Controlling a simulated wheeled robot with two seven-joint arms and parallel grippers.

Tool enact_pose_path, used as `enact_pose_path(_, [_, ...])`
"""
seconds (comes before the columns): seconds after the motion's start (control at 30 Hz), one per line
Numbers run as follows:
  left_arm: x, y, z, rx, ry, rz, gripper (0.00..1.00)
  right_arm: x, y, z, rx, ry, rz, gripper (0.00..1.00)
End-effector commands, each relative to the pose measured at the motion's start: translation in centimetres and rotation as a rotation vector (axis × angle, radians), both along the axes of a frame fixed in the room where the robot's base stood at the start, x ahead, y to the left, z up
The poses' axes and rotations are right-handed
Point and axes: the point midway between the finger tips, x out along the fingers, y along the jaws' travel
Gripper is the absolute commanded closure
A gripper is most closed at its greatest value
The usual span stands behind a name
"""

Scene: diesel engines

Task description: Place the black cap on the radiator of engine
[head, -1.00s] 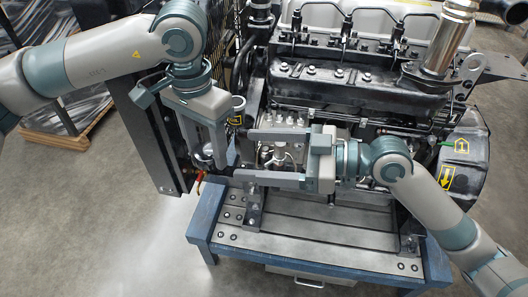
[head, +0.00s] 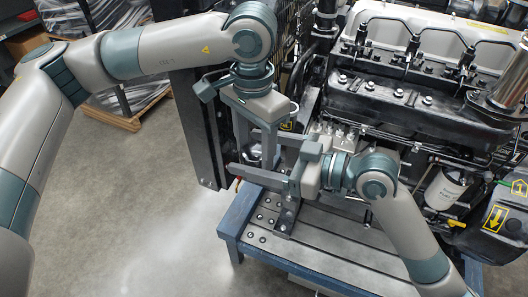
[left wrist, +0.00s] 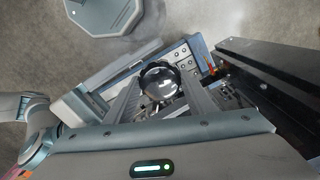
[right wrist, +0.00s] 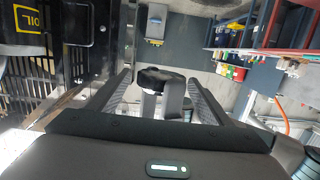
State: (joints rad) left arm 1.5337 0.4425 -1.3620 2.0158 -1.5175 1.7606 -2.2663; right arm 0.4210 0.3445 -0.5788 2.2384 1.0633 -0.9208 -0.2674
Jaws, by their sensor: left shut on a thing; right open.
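The black cap (left wrist: 160,82) is round and glossy and sits between the fingers of my left gripper (head: 258,162), which is shut on it and points down in the head view. My right gripper (head: 240,153) is open and points left. Its fingers reach either side of the left fingers. In the right wrist view, the cap (right wrist: 152,76) shows between the open right fingers, apart from them. The radiator (head: 207,135) is the tall black frame left of the left gripper; its edge also shows in the left wrist view (left wrist: 275,80). Its filler opening is not visible.
The engine (head: 410,95) fills the right side on a blue-edged stand (head: 330,240). A black grille (right wrist: 40,75) with a yellow OIL label is close by the right gripper. A pallet (head: 125,115) lies at the back left. The floor at left is clear.

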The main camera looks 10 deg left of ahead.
Motion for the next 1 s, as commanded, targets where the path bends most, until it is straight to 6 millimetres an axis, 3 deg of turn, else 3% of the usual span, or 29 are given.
enact_pose_path(0.27, [0.01, -0.01, 0.01, 0.000, 0.000, 0.000, 0.96, 0.01, 0.05, 0.01, 0.000, 0.000, 0.000, 0.27])
enact_pose_path(0.43, [-0.01, -0.01, 0.01, 0.000, 0.000, 0.000, 0.96, 0.00, 0.04, 0.02, 0.000, 0.000, 0.000, 0.67])
enact_pose_path(0.5, [-0.01, -0.01, 0.01, 0.000, 0.000, 0.000, 0.96, 0.01, 0.04, 0.02, 0.001, 0.000, 0.000, 0.73])
enact_pose_path(0.53, [-0.01, -0.01, 0.02, 0.000, 0.000, 0.000, 0.43, 0.01, 0.04, 0.04, 0.001, -0.001, 0.000, 0.73])
enact_pose_path(0.6, [-0.01, -0.01, 0.01, 0.000, 0.000, 0.000, 0.29, 0.01, 0.04, 0.04, 0.001, -0.001, 0.000, 0.73])
enact_pose_path(1.0, [0.03, -0.01, 0.58, 0.000, -0.001, 0.000, 0.29, 0.03, 0.03, 0.04, 0.001, -0.001, 0.000, 0.73])
